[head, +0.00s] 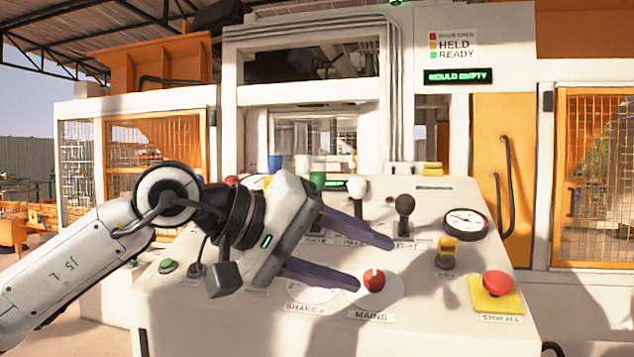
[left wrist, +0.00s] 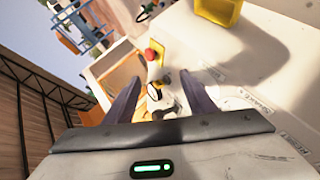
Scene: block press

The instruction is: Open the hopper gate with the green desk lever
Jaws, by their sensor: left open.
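The green lever knob (head: 318,180) shows in the head view on the control desk (head: 430,325), just behind and above my left gripper. Its shaft is mostly hidden by the gripper body, and a label reading GATE shows below it. My left gripper (head: 374,265) is open and empty, its two dark fingers pointing right over the desk, near the red MAINS knob (head: 374,280). The fingers are apart from the green knob. In the left wrist view the open fingers (left wrist: 160,80) frame a red knob (left wrist: 150,54); the green lever cannot be made out there. My right gripper is not in view.
A white-knobbed lever (head: 357,187) and a black-knobbed lever (head: 404,205) stand right of the green one. A display (head: 458,76) reads MOULD EMPTY.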

